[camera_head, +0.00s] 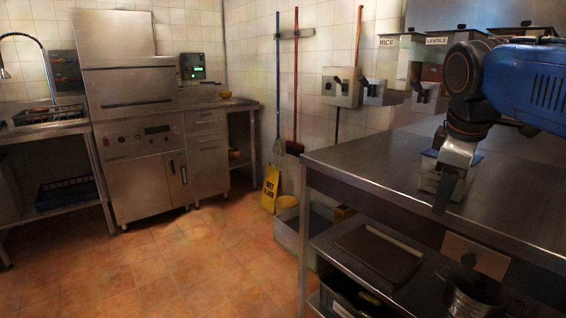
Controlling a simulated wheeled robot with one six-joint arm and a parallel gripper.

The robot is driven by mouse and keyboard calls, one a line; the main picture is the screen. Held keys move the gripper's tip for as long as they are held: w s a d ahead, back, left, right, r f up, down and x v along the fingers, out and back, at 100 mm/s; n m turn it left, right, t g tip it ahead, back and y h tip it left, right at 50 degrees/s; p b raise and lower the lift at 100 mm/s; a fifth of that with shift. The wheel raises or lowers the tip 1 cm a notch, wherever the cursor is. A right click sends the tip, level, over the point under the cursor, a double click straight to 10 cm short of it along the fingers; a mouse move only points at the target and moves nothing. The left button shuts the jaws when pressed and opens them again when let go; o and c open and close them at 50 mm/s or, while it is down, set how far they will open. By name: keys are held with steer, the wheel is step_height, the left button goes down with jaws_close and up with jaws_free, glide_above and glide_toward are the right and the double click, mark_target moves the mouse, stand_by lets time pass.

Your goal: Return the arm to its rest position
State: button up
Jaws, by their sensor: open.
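My blue and black arm reaches in from the right edge, over the steel counter (400,182). My gripper (446,192) hangs from its end, pointing down, near the counter's front edge. It is open, and I see nothing held in it. A small pale metallic container (428,178) stands on the counter just behind the gripper and is partly hidden by it. I cannot tell whether the two touch.
Dispensers labelled RICE (388,55) and LENTILS (436,52) hang on the wall behind the arm. A tray (380,252) and a pot (472,292) sit on the lower shelf. A yellow wet-floor sign (270,188) stands left of the counter. The tiled floor (190,260) is open.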

steer(key=s+a+f+m, duration=0.1)
steer(key=s+f+m, duration=0.2)
steer(key=f, duration=0.4)
steer(key=s+a+f+m+y, duration=0.1)
steer(key=s+f+m, duration=0.2)
steer(key=s+f, duration=0.2)
steer(key=s+a+f+m+t, duration=0.1)
steer(key=s+f+m, duration=0.2)
steer(key=f, duration=0.8)
steer(key=shift+s+a+m+y, duration=0.3)
steer(key=shift+s+a+y, duration=0.1)
steer(key=shift+s, duration=0.55)
steer(key=shift+r, duration=0.1)
